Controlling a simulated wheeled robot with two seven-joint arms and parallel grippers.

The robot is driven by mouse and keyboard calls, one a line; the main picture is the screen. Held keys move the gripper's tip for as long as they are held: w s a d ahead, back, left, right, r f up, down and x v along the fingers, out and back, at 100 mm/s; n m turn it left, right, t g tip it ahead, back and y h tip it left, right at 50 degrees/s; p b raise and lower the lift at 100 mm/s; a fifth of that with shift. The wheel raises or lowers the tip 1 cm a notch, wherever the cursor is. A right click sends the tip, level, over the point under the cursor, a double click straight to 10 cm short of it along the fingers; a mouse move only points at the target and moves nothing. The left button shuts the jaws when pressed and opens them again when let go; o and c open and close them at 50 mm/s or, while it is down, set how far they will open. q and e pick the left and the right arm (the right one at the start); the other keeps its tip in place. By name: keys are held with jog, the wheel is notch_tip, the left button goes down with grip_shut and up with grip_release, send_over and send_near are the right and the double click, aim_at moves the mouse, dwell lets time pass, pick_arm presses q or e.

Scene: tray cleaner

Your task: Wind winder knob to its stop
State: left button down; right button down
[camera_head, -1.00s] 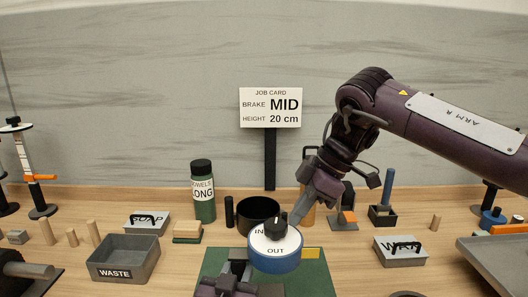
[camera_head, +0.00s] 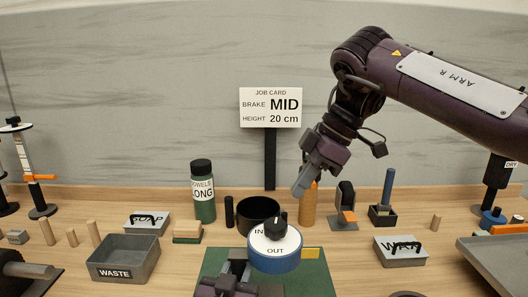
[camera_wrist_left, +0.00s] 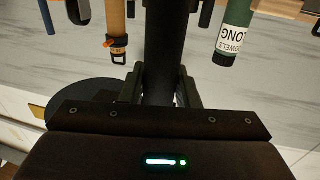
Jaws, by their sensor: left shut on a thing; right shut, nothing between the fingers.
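The winder is a blue drum (camera_head: 274,262) with a white top marked IN and OUT, and a black knob (camera_head: 277,230) stands on that top. My left gripper (camera_head: 236,276) is low in the head view, beside the drum. In the left wrist view its fingers are shut on a dark round bar (camera_wrist_left: 164,50); a dark disc (camera_wrist_left: 85,108) shows beside it. My right gripper (camera_head: 301,188) is shut and empty, above and behind the knob and apart from it.
The winder is over a green mat (camera_head: 318,278). A black round pot (camera_head: 258,213) and an orange-brown cylinder (camera_head: 308,208) stand behind it. The waste bin (camera_head: 125,270) is at left, a lidded box (camera_head: 400,258) at right.

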pick_arm(q)
jog(key=c, duration=1)
grip_release()
